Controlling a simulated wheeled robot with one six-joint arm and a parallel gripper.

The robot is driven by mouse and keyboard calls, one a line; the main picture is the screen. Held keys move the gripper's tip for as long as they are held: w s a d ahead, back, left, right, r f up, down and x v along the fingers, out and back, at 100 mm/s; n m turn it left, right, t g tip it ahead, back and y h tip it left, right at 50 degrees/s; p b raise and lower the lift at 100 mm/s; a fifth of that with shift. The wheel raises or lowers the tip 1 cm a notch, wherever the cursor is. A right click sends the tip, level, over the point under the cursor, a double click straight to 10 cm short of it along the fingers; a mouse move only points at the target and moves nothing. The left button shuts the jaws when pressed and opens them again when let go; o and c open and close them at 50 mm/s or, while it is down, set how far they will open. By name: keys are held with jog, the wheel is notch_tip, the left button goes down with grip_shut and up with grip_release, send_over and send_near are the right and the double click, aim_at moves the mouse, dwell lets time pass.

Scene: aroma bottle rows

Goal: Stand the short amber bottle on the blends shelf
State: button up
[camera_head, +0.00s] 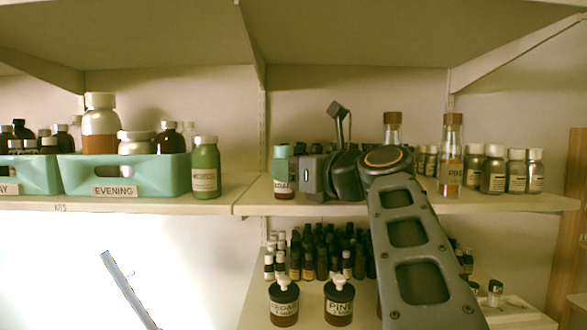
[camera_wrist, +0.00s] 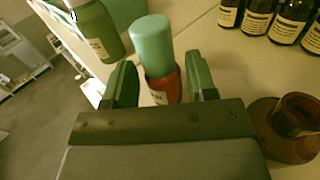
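A short bottle with a teal cap (camera_head: 281,152) and a red-amber body (camera_head: 285,194) stands upright near the left end of the right upper shelf (camera_head: 340,207). In the wrist view its cap (camera_wrist: 152,45) and amber body (camera_wrist: 163,88) show between the two fingers, with a small gap on each side. My gripper (camera_wrist: 160,85) is open around it, not visibly pressing on it. In the head view my gripper reaches in from the right, just beside the bottle; its fingertips are hard to make out. I cannot read a blends label.
A green bottle (camera_head: 205,168) and a teal EVENING tray (camera_head: 175,176) stand to the left. Dark bottles (camera_wrist: 258,15) line the back. A brown-topped bottle (camera_wrist: 297,115) is close to my gripper's right.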

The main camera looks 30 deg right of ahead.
jog(key=shift+o, duration=1)
jog(key=shift+r, duration=0.2)
jog(key=b+v, duration=0.2)
jog(key=v, duration=1)
jog(key=shift+b, duration=0.3)
jog(key=shift+s, duration=0.1)
